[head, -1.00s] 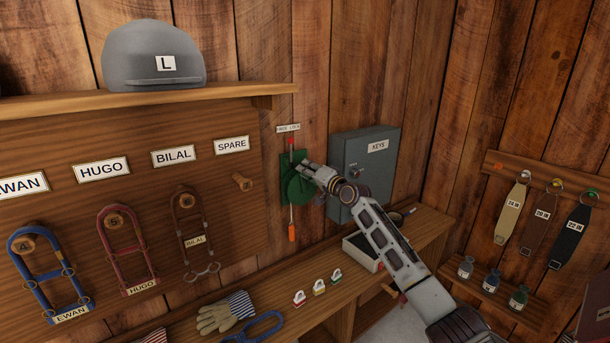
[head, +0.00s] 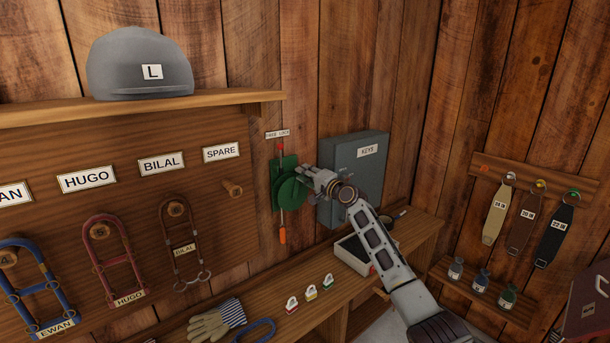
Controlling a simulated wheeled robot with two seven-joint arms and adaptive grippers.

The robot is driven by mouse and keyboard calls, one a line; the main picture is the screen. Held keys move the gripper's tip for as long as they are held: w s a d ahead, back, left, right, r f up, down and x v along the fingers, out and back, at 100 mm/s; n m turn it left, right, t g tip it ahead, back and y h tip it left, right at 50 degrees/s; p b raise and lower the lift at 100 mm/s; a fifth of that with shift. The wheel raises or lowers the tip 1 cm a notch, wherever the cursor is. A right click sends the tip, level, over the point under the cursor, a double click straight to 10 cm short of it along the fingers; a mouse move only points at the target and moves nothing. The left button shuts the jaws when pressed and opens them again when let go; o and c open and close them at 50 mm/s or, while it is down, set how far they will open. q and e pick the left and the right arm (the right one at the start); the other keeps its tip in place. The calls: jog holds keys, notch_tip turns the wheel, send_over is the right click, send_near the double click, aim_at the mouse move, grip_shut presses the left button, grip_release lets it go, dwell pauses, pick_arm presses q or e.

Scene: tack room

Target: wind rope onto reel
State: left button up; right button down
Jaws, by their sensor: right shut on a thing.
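The green reel (head: 289,192) is mounted on the plank wall under a small label. A thin rope (head: 281,212) runs vertically at the reel, with a red piece (head: 281,147) at its top and an orange end (head: 282,236) hanging below. My right gripper (head: 308,178) is at the right side of the reel, shut on a small part there. The gripper hides that part, which looks like the reel's handle. My left gripper is not in view.
A grey key cabinet (head: 352,178) stands on the wall right behind my right gripper. Below is a wooden bench (head: 300,318) with small padlocks (head: 311,292), gloves (head: 215,322) and an open box (head: 354,254).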

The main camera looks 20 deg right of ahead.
jog(key=c, duration=1.3)
grip_release()
jog(key=shift+f, duration=0.1)
jog(key=shift+o, duration=0.2)
jog(key=shift+s, duration=0.1)
jog(key=v, duration=1.1)
jog(key=shift+s+d, duration=0.2)
jog(key=shift+s, duration=0.15)
